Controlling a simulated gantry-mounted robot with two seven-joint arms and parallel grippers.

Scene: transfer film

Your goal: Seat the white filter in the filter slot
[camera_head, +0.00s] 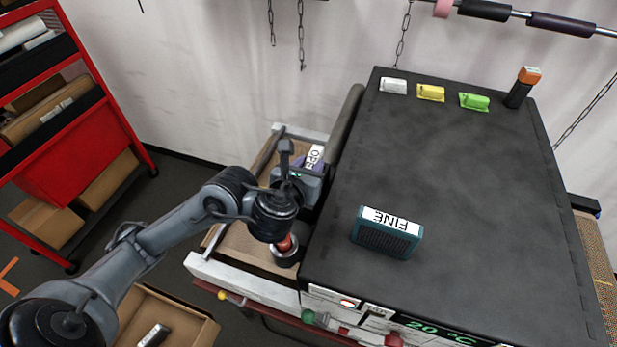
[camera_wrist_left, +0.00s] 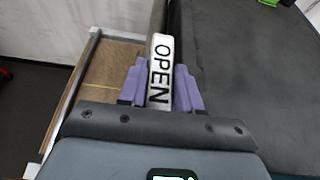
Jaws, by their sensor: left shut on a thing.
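The white filter (camera_wrist_left: 160,72), marked OPEN, stands between the purple fingertips of my left gripper (camera_wrist_left: 160,88) in the left wrist view. The gripper is shut on it. In the head view my left gripper (camera_head: 309,170) is over the wooden side shelf, close beside the left wall of the dark machine (camera_head: 460,190). The white filter's marked face (camera_head: 315,157) shows just beyond the wrist; the rest of it is hidden. I cannot make out the filter slot in either view. My right gripper is not in view.
A teal block marked FINE (camera_head: 387,232) stands on the machine top. White (camera_head: 393,86), yellow (camera_head: 431,93) and green (camera_head: 474,101) pieces lie along its back, with an orange-topped black piece (camera_head: 523,87) at the corner. A red-capped round object (camera_head: 287,248) is beside my wrist.

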